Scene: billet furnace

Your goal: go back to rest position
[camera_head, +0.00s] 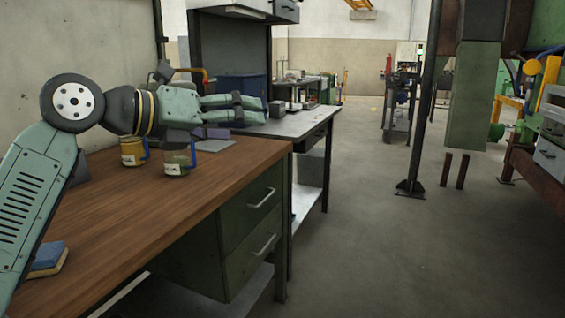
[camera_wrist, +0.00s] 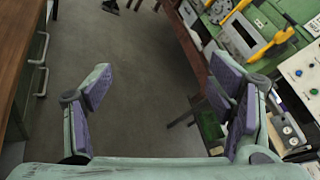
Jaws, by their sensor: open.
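My gripper (camera_head: 262,109) is held above the wooden workbench (camera_head: 140,222) in the head view, pointing to the right. In the wrist view my gripper (camera_wrist: 166,98) has its two purple-padded fingers spread wide apart with nothing between them. A yellow jar with a blue handle (camera_head: 132,153) and a greenish jar with a blue handle (camera_head: 176,162) stand on the workbench below my arm. Both are apart from my fingers.
A blue sponge-like block (camera_head: 47,258) lies at the bench's near left. A metal table (camera_head: 298,124) adjoins the bench's far end. A dark post (camera_head: 412,185) stands on the open floor. Green machinery (camera_head: 480,95) is at right. The wrist view shows a control panel (camera_wrist: 303,76).

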